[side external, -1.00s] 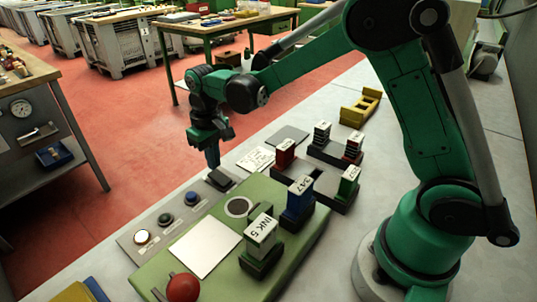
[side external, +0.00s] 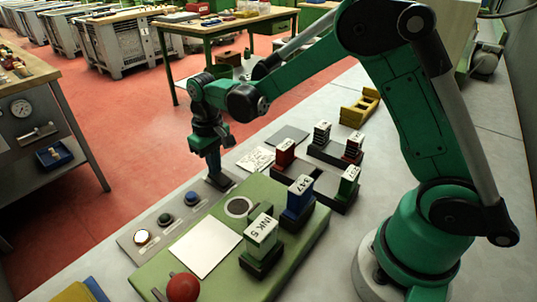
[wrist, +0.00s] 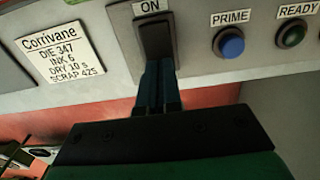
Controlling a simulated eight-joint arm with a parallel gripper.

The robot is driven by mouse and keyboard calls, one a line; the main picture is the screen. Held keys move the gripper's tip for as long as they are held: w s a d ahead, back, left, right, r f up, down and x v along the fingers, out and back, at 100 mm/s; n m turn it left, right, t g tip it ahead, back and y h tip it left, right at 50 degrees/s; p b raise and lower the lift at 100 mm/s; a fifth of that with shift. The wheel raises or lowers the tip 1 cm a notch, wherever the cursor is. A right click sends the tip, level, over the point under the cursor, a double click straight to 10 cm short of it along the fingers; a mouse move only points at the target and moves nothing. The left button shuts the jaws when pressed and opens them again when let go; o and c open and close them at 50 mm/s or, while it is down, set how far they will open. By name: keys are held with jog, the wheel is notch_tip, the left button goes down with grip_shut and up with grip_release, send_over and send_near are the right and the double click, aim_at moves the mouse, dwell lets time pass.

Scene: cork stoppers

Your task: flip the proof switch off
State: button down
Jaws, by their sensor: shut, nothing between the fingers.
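The switch (wrist: 154,36) is a black rocker in a dark frame, under a label reading ON, on a grey panel in the wrist view. In the side view the switch (side external: 219,184) sits at the far end of the panel strip, partly covered by my fingers. My gripper (side external: 213,174) points down at it, shut and empty. In the wrist view the closed fingertips (wrist: 159,68) overlap the switch's lower edge. I cannot tell whether they press on it. No "proof" label is readable.
A blue button (wrist: 231,43) marked PRIME and a dark green lamp (wrist: 290,33) marked READY stand right of the switch. A card (wrist: 56,51) lies to its left. The green press bed (side external: 150,276), an ink block (side external: 261,235) and a red knob (side external: 183,288) are nearby.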

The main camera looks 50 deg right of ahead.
jog(key=shift+f, duration=0.35)
jog(key=shift+r, duration=3.55)
jog(key=shift+s+r, duration=0.1)
jog(key=shift+r, duration=0.05)
jog(key=s+d+r+t, duration=0.2)
jog(key=s+t, duration=0.5)
jog(key=s, duration=0.5)
jog(key=shift+r, duration=0.6)
